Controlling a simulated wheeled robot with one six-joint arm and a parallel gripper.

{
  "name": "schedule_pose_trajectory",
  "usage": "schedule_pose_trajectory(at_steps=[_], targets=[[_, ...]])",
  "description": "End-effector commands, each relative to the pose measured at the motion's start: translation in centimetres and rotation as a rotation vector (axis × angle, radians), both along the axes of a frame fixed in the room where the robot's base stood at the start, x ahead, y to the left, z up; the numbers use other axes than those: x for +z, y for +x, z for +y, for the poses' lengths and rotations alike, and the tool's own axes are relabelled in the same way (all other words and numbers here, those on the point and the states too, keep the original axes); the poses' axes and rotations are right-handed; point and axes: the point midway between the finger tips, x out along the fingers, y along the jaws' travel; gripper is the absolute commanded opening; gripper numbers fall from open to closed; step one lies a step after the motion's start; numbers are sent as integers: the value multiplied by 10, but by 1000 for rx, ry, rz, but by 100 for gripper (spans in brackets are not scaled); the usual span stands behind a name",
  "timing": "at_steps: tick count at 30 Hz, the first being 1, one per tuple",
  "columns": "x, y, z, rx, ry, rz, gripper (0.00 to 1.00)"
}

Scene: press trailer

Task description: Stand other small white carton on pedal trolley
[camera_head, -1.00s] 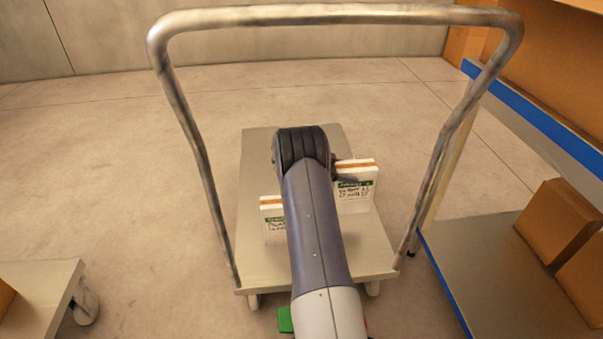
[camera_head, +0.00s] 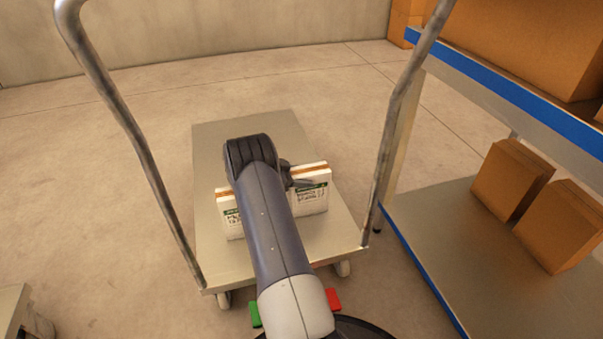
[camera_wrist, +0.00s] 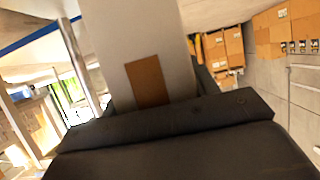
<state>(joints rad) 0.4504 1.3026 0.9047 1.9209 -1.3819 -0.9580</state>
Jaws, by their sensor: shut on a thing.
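The pedal trolley (camera_head: 216,262) has a pale flat deck and a tall metal handle frame. A small white carton (camera_head: 227,200) with a brown tape strip and green label stands upright on the deck, partly behind my arm. A second such carton (camera_head: 314,200) is upright to its right, over the deck. My gripper (camera_head: 303,181) is at that right carton's upper part and shut on it. In the wrist view, its white side with a brown patch (camera_wrist: 148,82) rises from the jaws. I cannot tell whether its base touches the deck.
A blue-edged shelf rack (camera_head: 418,262) with brown boxes (camera_head: 512,180) stands close on the right. A green pedal (camera_head: 255,314) and a red pedal (camera_head: 333,299) show at the trolley's near side. The deck's far part is bare. Another pale platform (camera_head: 12,305) is at lower left.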

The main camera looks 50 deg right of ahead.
Motion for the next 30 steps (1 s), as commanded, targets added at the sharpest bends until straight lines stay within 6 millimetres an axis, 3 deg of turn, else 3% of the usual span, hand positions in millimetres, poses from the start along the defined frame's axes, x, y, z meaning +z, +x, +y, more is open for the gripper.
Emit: schedule_pose_trajectory(at_steps=[10,11,18,27,30], targets=[[1,1,-1,0,-5,-2,0],[-2,0,0,0,0,-1,58],[-2,0,0,0,0,-1,78],[2,0,0,-1,-1,-2,78],[8,5,8,2,0,-1,78]])
